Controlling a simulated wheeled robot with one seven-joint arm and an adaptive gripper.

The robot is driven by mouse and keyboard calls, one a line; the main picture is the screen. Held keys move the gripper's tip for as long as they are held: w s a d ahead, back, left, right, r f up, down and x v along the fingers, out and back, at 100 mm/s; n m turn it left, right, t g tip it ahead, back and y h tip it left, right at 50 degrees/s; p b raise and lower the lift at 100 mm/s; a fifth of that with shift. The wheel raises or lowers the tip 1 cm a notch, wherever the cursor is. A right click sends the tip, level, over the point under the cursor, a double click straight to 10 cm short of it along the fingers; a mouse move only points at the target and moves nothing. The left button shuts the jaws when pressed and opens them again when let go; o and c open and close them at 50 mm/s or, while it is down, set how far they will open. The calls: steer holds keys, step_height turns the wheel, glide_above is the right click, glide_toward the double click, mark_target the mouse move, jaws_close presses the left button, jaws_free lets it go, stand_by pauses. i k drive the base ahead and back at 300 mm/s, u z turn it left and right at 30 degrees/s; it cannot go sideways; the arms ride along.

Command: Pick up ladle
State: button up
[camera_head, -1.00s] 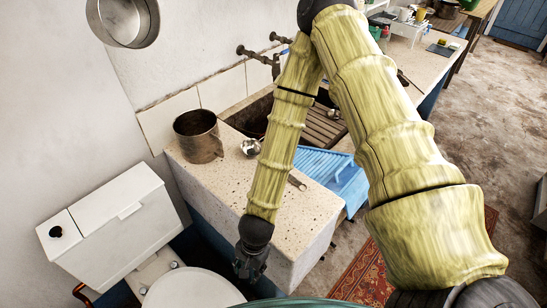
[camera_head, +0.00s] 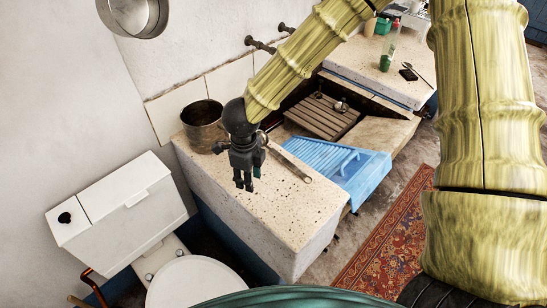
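The ladle (camera_head: 292,168) lies on the speckled stone counter (camera_head: 260,215). Its grey handle slants down to the right and ends in a rounded tip with a hole. Its bowl end is hidden behind my gripper. My dark gripper (camera_head: 244,186) points down over the counter, left of the visible handle. It appears to be above the counter, with nothing visible held in it. The fingers are small and dark, so their opening is unclear.
A brown metal pot (camera_head: 203,127) stands close behind my gripper. A blue ribbed tray (camera_head: 368,178) is right of the ladle, with a wooden slatted rack (camera_head: 322,117) behind it. The counter's front part is clear. A toilet (camera_head: 197,283) stands at the lower left.

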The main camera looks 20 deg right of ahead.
mark_target(264, 138)
steer(key=z, duration=2.3)
steer(key=i, duration=0.65)
steer(key=u, duration=2.45)
